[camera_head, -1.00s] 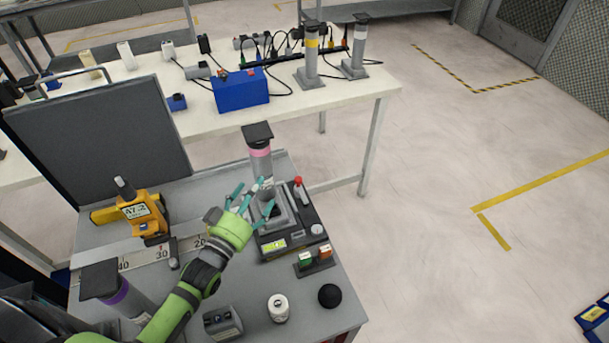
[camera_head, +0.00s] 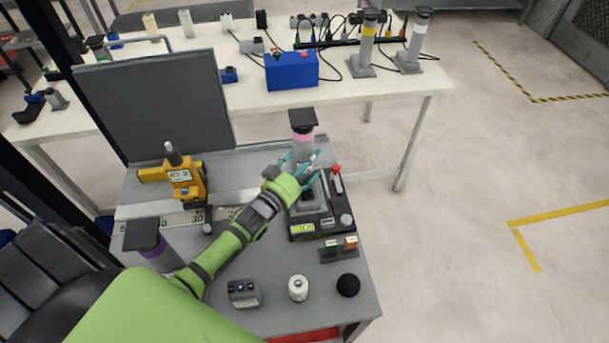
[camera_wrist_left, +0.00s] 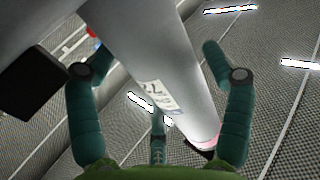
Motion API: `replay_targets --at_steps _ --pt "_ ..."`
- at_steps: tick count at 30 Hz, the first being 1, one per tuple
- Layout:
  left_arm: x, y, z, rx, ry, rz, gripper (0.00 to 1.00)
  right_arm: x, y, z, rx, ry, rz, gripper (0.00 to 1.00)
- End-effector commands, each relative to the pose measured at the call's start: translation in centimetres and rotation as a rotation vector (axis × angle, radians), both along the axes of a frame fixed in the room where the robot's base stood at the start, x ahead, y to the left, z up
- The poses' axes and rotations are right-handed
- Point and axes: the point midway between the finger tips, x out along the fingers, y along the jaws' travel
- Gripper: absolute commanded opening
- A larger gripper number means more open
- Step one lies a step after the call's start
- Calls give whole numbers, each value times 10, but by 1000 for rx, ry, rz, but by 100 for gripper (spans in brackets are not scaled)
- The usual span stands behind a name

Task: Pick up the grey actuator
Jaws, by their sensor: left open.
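A grey cylindrical actuator with a pink band and black cap (camera_head: 302,142) stands upright on a black device (camera_head: 306,230) on the grey bench. My left gripper (camera_head: 306,164), with a green arm and teal fingers, is at the actuator's body just below the pink band. In the left wrist view, the grey cylinder (camera_wrist_left: 150,70) with a printed label runs between the spread fingers (camera_wrist_left: 158,95). The fingers are open, with a gap visible on the right side. Part of the actuator is hidden behind the fingers in the head view. My right gripper is not in view.
A purple-banded actuator (camera_head: 157,252) stands near my left arm. A yellow handheld device (camera_head: 184,180), a small grey box (camera_head: 244,293), a white spool (camera_head: 298,288) and a black ball (camera_head: 348,285) are on the bench. Two more actuators stand on the white table (camera_head: 200,100) behind.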

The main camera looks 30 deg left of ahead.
Motion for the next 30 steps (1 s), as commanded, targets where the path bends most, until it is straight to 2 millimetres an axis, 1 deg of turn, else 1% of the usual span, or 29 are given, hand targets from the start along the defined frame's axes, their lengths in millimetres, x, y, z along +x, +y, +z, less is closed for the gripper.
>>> replay_targets --at_steps 1,2,3,5,6,7,9,17,20,25,29,30 --pt "0 0 0 -1 0 0 81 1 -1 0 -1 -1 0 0" --pt "0 0 0 -1 0 0 73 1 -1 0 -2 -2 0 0" --pt "0 0 0 -1 0 0 57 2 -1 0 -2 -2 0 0" --pt "0 0 0 -1 0 0 33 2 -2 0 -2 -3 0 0" --pt "0 0 0 -1 0 0 17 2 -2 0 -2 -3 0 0" --pt "0 0 0 -1 0 0 9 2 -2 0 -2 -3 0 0" --pt "1 0 3 -2 -8 -1 9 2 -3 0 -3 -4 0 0" --pt "1 0 4 -2 -8 0 9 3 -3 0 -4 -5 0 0" --pt "1 0 8 -2 -9 -1 9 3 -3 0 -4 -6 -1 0" --pt "0 0 22 -2 -10 -1 9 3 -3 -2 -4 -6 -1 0" --pt "0 0 43 -1 -13 -2 9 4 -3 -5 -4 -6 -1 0" --pt "-4 -4 46 -4 -8 -3 9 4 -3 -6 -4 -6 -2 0"
